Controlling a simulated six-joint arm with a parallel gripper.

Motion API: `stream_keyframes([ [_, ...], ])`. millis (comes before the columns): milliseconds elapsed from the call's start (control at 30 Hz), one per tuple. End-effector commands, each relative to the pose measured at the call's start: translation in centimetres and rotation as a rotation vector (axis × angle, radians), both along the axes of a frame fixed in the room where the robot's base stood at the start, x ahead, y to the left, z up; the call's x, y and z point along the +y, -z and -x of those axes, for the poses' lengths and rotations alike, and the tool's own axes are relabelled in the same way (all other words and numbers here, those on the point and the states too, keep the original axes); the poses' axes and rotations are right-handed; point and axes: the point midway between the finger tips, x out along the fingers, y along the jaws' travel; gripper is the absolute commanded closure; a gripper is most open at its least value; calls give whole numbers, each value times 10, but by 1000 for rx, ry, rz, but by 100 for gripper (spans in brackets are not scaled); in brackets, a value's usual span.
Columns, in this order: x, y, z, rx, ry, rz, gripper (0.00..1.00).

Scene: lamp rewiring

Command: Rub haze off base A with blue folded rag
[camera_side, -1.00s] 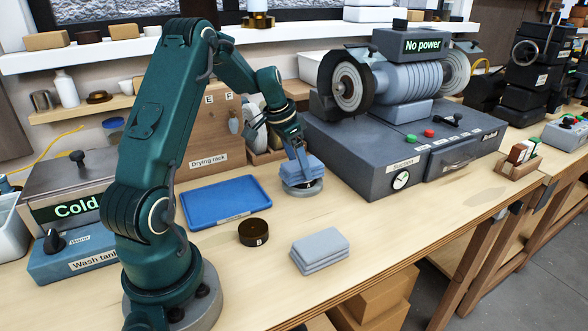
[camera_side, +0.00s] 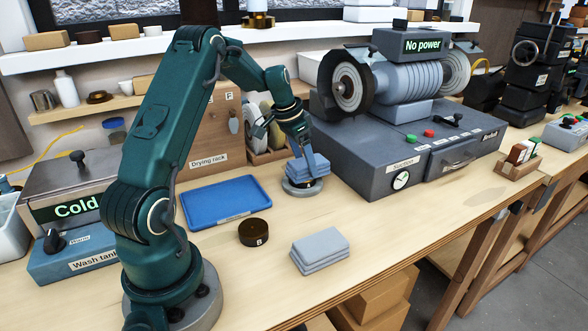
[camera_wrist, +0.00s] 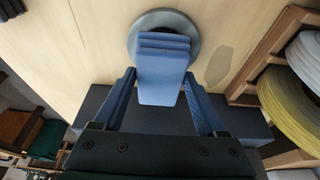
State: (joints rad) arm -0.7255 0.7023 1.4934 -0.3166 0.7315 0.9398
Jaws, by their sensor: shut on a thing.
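The blue folded rag (camera_side: 309,168) is a small stack of folded layers in my gripper (camera_side: 303,152). My gripper points down and is shut on it. The rag also shows between the fingers in the wrist view (camera_wrist: 162,78). Directly under the rag is a round grey base (camera_side: 290,187), whose rim also shows in the wrist view (camera_wrist: 135,40). The rag hides most of its top and appears to rest on it. I can read no letter on this base, and any haze on top is hidden. A dark brown round base (camera_side: 254,232) with a small label stands nearer the front.
A blue tray (camera_side: 225,200) lies left of the grey base. A stack of grey folded cloths (camera_side: 320,248) lies in front. The grey buffing machine (camera_side: 400,150), with a "No power" display, stands close on the right. The wooden drying rack (camera_side: 205,130) is behind.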

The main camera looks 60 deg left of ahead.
Motion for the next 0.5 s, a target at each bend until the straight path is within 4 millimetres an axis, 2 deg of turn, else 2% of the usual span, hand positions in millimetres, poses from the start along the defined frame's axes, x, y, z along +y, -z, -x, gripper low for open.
stream_keyframes([
  [400,5,1,31,4,-2,3,87],
  [500,6,1,33,3,1,1,87],
])
